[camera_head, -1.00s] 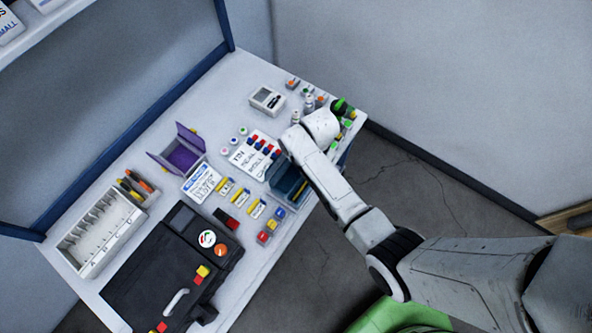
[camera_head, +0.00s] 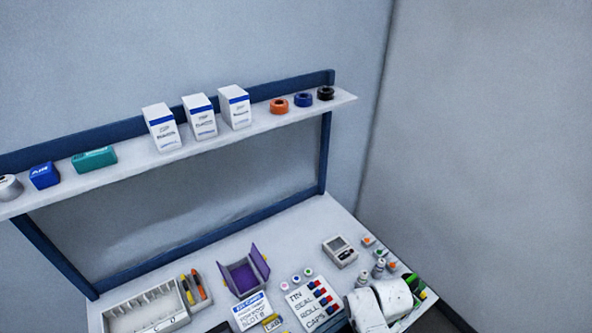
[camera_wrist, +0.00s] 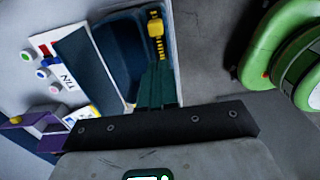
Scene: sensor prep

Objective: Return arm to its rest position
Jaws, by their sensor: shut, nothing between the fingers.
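My arm (camera_head: 383,303) shows as white rounded links at the bottom right of the head view, over the right end of the workbench (camera_head: 318,218). In the wrist view my gripper (camera_wrist: 158,84) shows as dark fingers close together, shut and empty. I cannot tell the height between the fingers and the box.
Small bottles (camera_head: 379,267) stand close by my arm. A shelf (camera_head: 220,140) with white boxes spans the back.

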